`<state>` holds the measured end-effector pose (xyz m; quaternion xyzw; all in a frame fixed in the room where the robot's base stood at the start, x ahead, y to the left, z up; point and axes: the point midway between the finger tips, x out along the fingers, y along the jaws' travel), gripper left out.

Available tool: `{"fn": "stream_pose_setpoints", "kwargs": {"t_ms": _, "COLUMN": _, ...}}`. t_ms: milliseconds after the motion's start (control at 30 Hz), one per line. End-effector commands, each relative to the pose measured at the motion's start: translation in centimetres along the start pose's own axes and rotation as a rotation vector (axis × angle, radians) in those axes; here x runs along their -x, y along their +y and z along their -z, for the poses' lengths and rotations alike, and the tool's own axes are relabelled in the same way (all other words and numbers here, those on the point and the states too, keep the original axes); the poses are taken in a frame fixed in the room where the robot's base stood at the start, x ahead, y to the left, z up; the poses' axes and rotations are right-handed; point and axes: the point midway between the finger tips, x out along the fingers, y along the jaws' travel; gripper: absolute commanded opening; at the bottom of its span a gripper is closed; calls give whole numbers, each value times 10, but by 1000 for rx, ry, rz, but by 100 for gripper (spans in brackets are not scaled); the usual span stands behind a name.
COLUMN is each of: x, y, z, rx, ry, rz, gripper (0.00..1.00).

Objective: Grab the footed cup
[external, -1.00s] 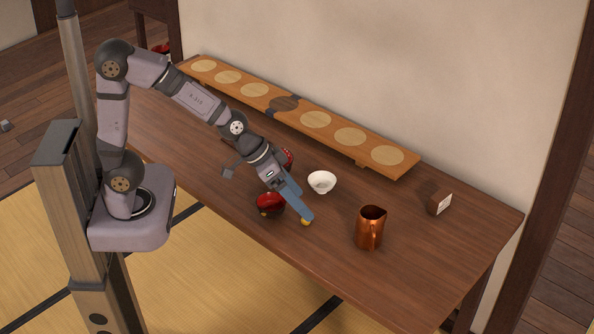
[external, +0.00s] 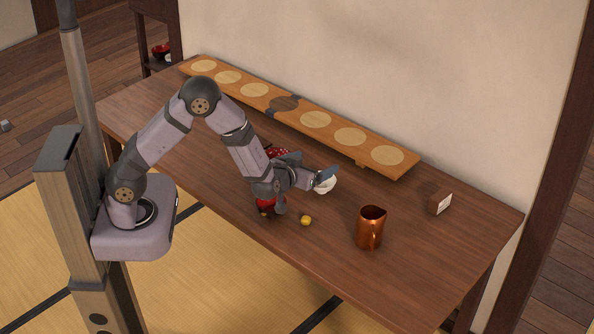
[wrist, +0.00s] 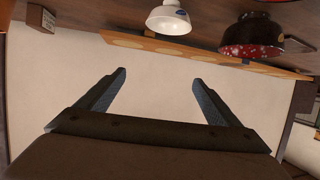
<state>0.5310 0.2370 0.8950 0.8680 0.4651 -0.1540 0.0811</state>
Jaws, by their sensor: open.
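The footed cup (external: 326,187) is small and white and stands on the table right of the red bowls. In the external view my gripper (external: 324,175) partly covers it. The wrist view shows the white cup (wrist: 168,20) upside down at the top edge, its foot visible. My gripper (wrist: 160,76) is open there with nothing between its fingers, which point toward the wall. The cup lies outside the space between the fingers.
A dark bowl with a red patterned inside (wrist: 252,38) is close to the cup. A red bowl (external: 268,203) and a small yellow thing (external: 306,220) are nearer the front. A copper pitcher (external: 370,230), a small box (external: 439,202) and a long board (external: 380,172) stand around.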

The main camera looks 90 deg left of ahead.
Motion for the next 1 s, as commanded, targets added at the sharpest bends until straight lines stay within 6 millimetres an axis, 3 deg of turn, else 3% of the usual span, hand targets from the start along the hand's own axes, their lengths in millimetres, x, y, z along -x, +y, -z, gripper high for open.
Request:
{"fn": "stream_pose_setpoints", "kwargs": {"t_ms": 100, "x": -13, "y": 0, "z": -38, "rx": -6, "ry": -5, "rz": 1, "gripper": 87}}
{"fn": "stream_pose_setpoints", "kwargs": {"t_ms": 333, "x": -29, "y": 1, "z": -80, "rx": -1, "ry": -1, "rz": -2, "gripper": 87}}
{"fn": "stream_pose_setpoints", "kwargs": {"t_ms": 500, "x": -33, "y": 1, "z": -90, "rx": 1, "ry": 0, "rz": -2, "gripper": 87}}
{"fn": "stream_pose_setpoints", "kwargs": {"t_ms": 1000, "x": -55, "y": 0, "z": -90, "rx": 2, "ry": 0, "rz": -2, "gripper": 87}}
